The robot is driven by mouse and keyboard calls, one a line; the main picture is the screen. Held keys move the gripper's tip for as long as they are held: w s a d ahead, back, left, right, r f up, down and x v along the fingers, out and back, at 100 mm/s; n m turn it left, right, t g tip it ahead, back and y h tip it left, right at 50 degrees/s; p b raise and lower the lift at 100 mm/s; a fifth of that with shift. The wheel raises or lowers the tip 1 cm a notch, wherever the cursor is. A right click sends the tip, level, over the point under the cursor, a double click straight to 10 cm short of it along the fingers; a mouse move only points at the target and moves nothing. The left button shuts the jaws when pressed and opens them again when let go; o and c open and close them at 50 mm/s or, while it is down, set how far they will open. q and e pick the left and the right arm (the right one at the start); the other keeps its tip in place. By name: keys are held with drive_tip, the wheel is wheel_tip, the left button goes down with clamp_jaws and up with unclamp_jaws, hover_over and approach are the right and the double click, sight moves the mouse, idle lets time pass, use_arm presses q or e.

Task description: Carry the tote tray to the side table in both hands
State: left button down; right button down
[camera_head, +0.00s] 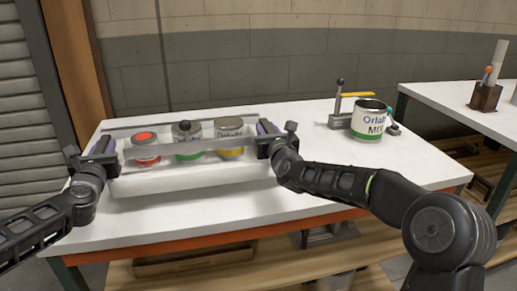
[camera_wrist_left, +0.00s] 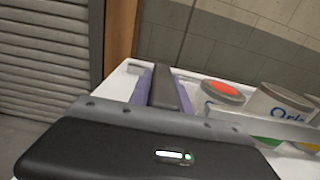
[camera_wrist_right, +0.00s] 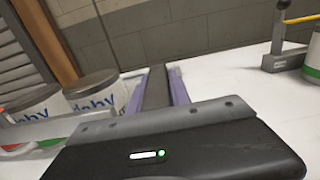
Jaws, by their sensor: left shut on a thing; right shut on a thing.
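Each wrist view shows a dark bar between purple strips, at my left gripper (camera_wrist_left: 163,92) and my right gripper (camera_wrist_right: 158,92). The tray looks level; I cannot tell whether its underside touches the table.
A large labelled can (camera_head: 368,122) stands by a grey stand with a yellow lever (camera_head: 357,95).

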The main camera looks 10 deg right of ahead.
use_arm(q)
drive_tip(key=shift+a, duration=0.1)
use_arm(e)
drive_tip(key=shift+d, duration=0.15)
